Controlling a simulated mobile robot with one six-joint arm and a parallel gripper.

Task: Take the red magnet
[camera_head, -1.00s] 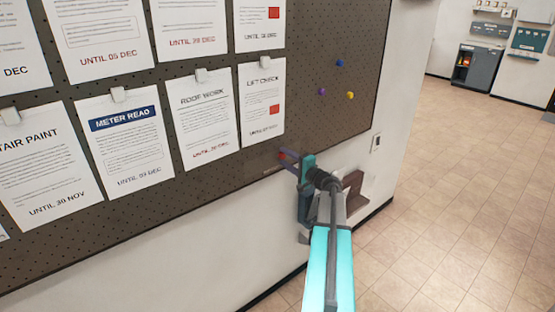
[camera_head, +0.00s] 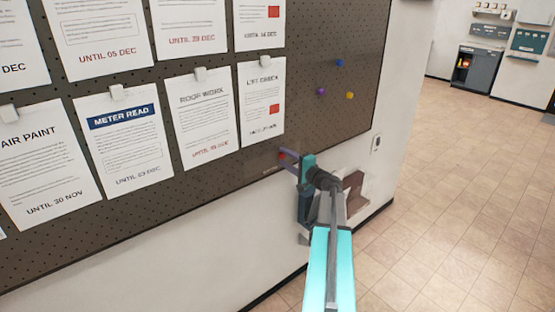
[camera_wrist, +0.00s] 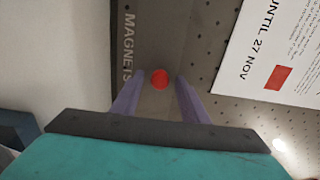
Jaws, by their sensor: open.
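The red magnet (camera_wrist: 159,79) is a small round disc on the strip lettered "MAGNETS" (camera_wrist: 127,48) along the board's lower edge. In the head view the red magnet (camera_head: 283,156) shows small at the tip of my gripper (camera_head: 287,158). In the wrist view my gripper (camera_wrist: 158,88) is open, with one purple finger on each side of the magnet. Gaps show between the magnet and both fingers. I cannot tell how deep the magnet sits between them.
The brown pegboard (camera_head: 310,60) carries several clipped notices; the "Lift check" notice (camera_head: 262,100) hangs just above my gripper. Blue (camera_head: 340,63), purple (camera_head: 321,91) and yellow (camera_head: 350,95) round magnets sit to the upper right. Open tiled floor (camera_head: 450,190) lies to the right.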

